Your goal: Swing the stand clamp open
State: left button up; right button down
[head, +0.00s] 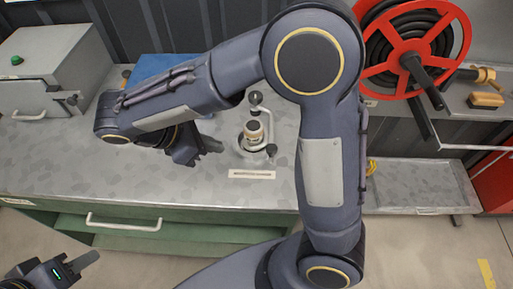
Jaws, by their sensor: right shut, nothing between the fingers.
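The stand (257,150) is on the grey workbench, with a pale cylindrical piece (254,134) upright in it. The stand clamp (267,118) shows as a light metal arm curving beside and over this piece, with a dark round knob (256,98) on top. I cannot tell how firmly it is closed. My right gripper (207,148) is shut and empty, left of the stand and apart from it. My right forearm passes behind and left of the stand in the picture. My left gripper (88,260) is low at the left, away from the bench; its finger opening is unclear.
A grey metal box (45,75) with a green button stands at the back left. A blue panel (165,67) lies behind my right forearm. A red hose reel (412,50) is at the right, above a lower metal shelf (425,185). The bench front has a green drawer (150,225).

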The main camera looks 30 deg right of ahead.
jog(key=shift+d+r+p+x, duration=0.25)
jog(key=shift+d+r+x, duration=0.1)
jog(key=shift+x, duration=1.8)
jog(key=shift+d+r+p+x, duration=0.2)
jog(key=shift+d+x, duration=0.1)
jog(key=shift+x, duration=1.9)
jog(key=shift+d+r+p+x, duration=0.25)
jog(key=shift+d+r+x, duration=0.1)
jog(key=shift+x, duration=1.8)
jog(key=shift+s+d, duration=0.1)
jog(key=shift+s, duration=0.1)
